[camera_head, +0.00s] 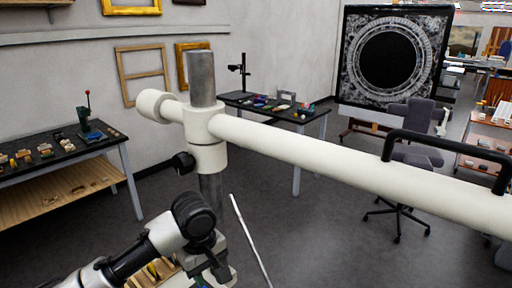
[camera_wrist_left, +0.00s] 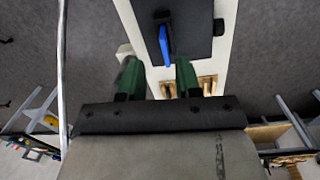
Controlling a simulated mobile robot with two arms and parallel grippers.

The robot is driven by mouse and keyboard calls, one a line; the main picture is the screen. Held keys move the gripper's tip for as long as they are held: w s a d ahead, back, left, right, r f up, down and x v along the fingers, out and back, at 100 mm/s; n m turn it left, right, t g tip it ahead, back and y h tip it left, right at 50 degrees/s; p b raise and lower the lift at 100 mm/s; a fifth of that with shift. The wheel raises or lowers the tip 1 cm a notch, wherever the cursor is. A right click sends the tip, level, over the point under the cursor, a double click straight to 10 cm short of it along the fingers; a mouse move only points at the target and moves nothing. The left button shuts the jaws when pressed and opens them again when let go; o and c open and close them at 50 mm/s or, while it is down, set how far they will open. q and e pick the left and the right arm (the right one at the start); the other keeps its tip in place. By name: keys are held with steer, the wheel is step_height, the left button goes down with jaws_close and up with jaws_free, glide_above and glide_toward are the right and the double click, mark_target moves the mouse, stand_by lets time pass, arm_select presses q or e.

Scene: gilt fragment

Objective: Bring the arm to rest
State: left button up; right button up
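A thick white boom arm (camera_head: 300,155) with a black handle (camera_head: 447,150) crosses the head view, sloping down to the right. Its collar sits around an upright grey post (camera_head: 202,80). My left arm comes in from the lower left, and my left gripper (camera_head: 212,268) is low beside the post, partly cut off by the bottom edge. In the left wrist view its two green fingers (camera_wrist_left: 158,75) stand apart with nothing visible between their tips. A blue lever (camera_wrist_left: 164,46) on a dark panel lies beyond them; contact is not visible. My right gripper is out of view.
A workbench (camera_head: 60,150) with small items stands at left. Another dark table (camera_head: 275,108) with tools stands by the back wall. An office chair (camera_head: 400,190) and a large round-framed panel (camera_head: 392,55) are at right. Grey floor (camera_head: 320,235) is open between them.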

arm_select(q)
steer(key=s+d+f+m+t+h, duration=0.2)
steer(key=s+d+f+m+h, duration=0.15)
steer(key=s+f+m, duration=0.55)
steer(key=s+a+f+m+t+y, duration=0.1)
steer(key=s+a+f+y, duration=0.1)
steer(key=s+a, duration=0.45)
steer(key=s+a+f+m+y, duration=0.15)
steer(key=s+a, duration=0.25)
steer(key=s, duration=0.6)
step_height(320, 180, down, 32)
steer(key=s+g+b, duration=0.1)
steer(key=b, duration=0.4)
steer(key=s+a+f+g+b, duration=0.1)
steer(key=s+a+f+b, duration=0.2)
steer(key=s+f, duration=1.3)
step_height(320, 180, down, 3)
steer(key=shift+f+y, duration=0.15)
steer(key=shift+y, duration=0.15)
